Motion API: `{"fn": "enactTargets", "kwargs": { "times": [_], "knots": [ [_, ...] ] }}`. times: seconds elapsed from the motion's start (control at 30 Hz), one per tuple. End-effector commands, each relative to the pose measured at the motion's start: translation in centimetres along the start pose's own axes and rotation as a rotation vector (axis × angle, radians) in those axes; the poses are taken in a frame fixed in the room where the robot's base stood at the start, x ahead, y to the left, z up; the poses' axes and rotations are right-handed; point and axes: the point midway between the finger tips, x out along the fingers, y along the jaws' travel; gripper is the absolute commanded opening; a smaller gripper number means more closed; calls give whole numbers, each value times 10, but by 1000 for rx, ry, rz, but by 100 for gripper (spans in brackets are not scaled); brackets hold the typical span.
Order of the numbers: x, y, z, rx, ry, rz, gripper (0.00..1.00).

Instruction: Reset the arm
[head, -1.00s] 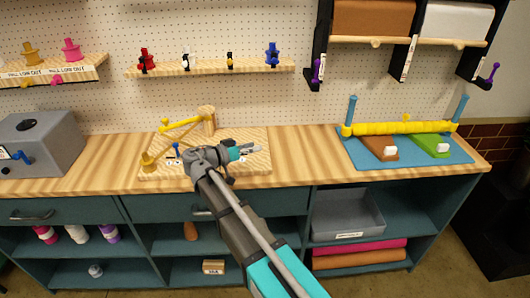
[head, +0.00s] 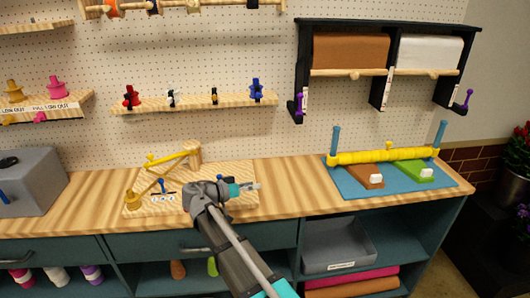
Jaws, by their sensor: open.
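My gripper (head: 254,187) is at the end of my arm, above the right part of a light wooden board (head: 235,203) on the counter. It points to the right. Its fingers are small in the head view; they are open, and no object shows between them. My arm comes up from the bottom of the picture and hides part of the board and the counter's front edge.
A yellow-armed wooden fixture (head: 165,163) stands on the board just left of my gripper. A grey box (head: 30,185) is at the far left. A blue mat (head: 345,186) with a yellow roller (head: 385,156) is at the right. Counter between board and mat is clear.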

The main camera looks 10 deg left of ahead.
Motion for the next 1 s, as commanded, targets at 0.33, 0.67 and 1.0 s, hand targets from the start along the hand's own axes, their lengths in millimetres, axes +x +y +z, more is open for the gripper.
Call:
{"fn": "enactTargets", "kwargs": {
  "times": [0.33, 0.67, 1.0],
  "knots": [
    [36, 18, 20, -80, -119, -9, 63],
    [111, 66, 78, -266, -432, -99, 63],
    [157, 120, 137, -400, -737, -296, 63]
  ]
}}
